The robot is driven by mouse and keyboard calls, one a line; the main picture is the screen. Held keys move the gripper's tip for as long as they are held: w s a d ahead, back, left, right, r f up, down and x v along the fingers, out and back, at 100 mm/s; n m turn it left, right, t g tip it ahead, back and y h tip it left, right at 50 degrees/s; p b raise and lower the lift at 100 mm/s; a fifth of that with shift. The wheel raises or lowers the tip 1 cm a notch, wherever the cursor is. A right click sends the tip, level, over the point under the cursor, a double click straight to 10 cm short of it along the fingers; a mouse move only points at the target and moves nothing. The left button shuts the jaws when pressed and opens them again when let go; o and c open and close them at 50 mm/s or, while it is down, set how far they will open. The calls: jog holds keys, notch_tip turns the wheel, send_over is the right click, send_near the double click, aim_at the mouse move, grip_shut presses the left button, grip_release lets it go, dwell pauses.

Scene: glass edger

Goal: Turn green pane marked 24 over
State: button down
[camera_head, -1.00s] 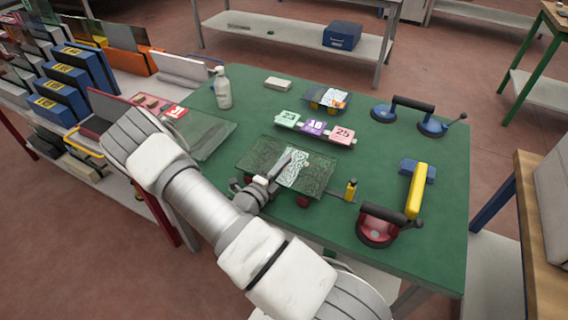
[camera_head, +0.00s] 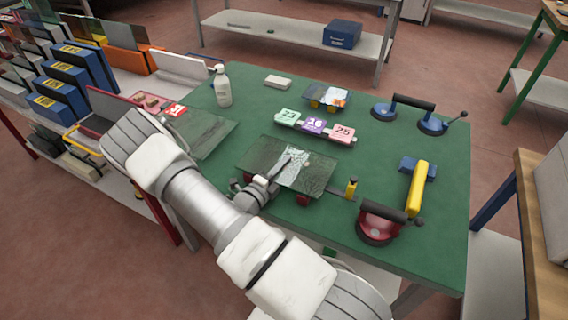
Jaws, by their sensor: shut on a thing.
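A dark green, see-through pane (camera_head: 320,178) is at the middle of the green table, with a pale glare patch across its middle. No number can be read on it, so I cannot tell if it is the one marked 24. My gripper (camera_head: 272,181) is at its near left edge and is shut on it. A dark red block (camera_head: 303,200) shows under the pane's near edge; I cannot tell whether they touch. The fingertips are small and partly hidden by my wrist.
Number tags (camera_head: 314,126) and a small pane on yellow supports (camera_head: 327,96) lie behind. A flat glass sheet (camera_head: 205,135) and white bottle (camera_head: 222,87) are left. Suction lifters (camera_head: 378,224) (camera_head: 410,115) and a yellow-handled tool (camera_head: 417,190) are right.

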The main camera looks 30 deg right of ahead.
jog(key=c, duration=0.9)
grip_release()
jog(key=v, duration=1.7)
jog(key=shift+s+a, duration=0.1)
jog(key=shift+a, duration=0.05)
